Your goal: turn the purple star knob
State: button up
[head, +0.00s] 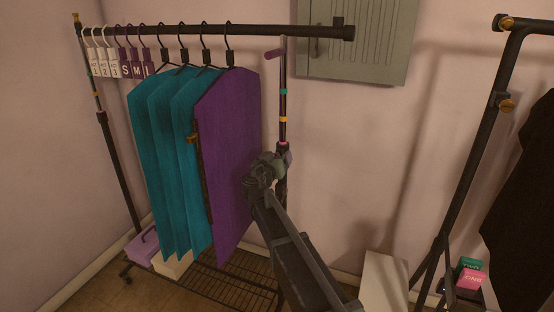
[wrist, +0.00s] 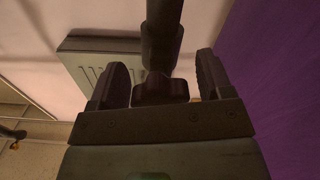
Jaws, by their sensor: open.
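The star knob (wrist: 160,90) looks dark, with little purple showing, in the wrist view. It sits at the lower end of the thick sleeve on the rack's upright post (wrist: 162,35). My gripper (wrist: 160,66) is open, with one finger on each side of the knob. Gaps seem to show beside the knob; contact is unclear. In the head view my gripper (head: 268,168) is at the near post (head: 283,105), just below a pink collar (head: 283,144). There the gripper mostly hides the knob.
A purple garment (head: 228,150) hangs close left of my gripper, with teal garments (head: 168,165) beyond it. The top rail (head: 290,31) runs above. A grey wall panel (head: 365,40) is behind. A second dark rack (head: 470,170) stands right, past clear wall space.

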jog(key=c, duration=0.9)
jog(key=shift+n, duration=0.5)
jog(key=n, duration=0.4)
jog(key=shift+d+r+n, duration=0.1)
jog(key=shift+n, duration=0.2)
jog(key=n, duration=0.5)
jog(key=shift+s+d, duration=0.1)
jog(key=n, duration=0.6)
jog(key=shift+r+p, duration=0.2)
jog(key=shift+p, duration=0.1)
jog(key=shift+n, duration=2.2)
